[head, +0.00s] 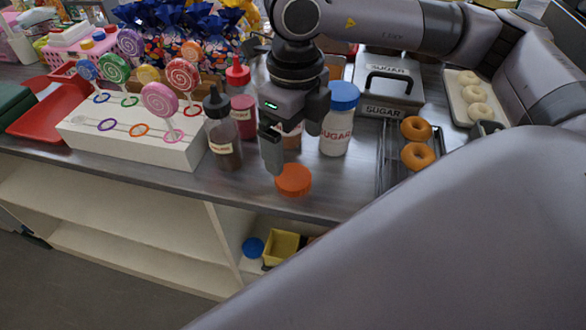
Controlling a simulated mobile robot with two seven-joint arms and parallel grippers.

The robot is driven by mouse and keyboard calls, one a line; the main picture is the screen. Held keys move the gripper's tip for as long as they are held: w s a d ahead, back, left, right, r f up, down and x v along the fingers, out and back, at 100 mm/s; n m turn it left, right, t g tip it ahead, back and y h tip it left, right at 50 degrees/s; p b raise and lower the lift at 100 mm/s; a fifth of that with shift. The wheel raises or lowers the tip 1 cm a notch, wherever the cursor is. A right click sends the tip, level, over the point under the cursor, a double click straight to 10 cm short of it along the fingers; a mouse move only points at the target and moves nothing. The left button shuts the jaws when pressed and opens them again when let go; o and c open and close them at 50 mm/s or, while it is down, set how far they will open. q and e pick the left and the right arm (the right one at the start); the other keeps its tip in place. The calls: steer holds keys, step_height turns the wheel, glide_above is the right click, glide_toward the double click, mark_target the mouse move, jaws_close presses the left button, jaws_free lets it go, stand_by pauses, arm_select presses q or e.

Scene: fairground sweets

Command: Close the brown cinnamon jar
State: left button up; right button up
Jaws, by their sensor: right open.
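My right gripper (294,149) points down over the counter, with its fingers apart and nothing seen held in them. Behind and partly between the fingers is a brownish jar (291,139), likely the cinnamon jar. The gripper hides its top and most of its label, so I cannot tell whether anything covers its mouth. An orange-red round lid (293,179) lies on the counter near the front edge, in front of the jar and just below the fingers, apart from the jar. My left gripper is not in view.
A white sugar jar with a blue lid (338,120) stands close right of the gripper. A dark sauce bottle (223,140) and a red bottle (242,110) stand left. A lollipop stand (130,140) is further left; a rack with doughnuts (417,155) is right. Open shelves lie below the counter.

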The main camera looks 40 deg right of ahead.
mark_target(293, 176)
steer(key=shift+f, duration=1)
steer(key=shift+f, duration=0.1)
step_height(293, 176, down, 5)
steer(key=shift+a+f, duration=0.1)
steer(key=c, duration=1.1)
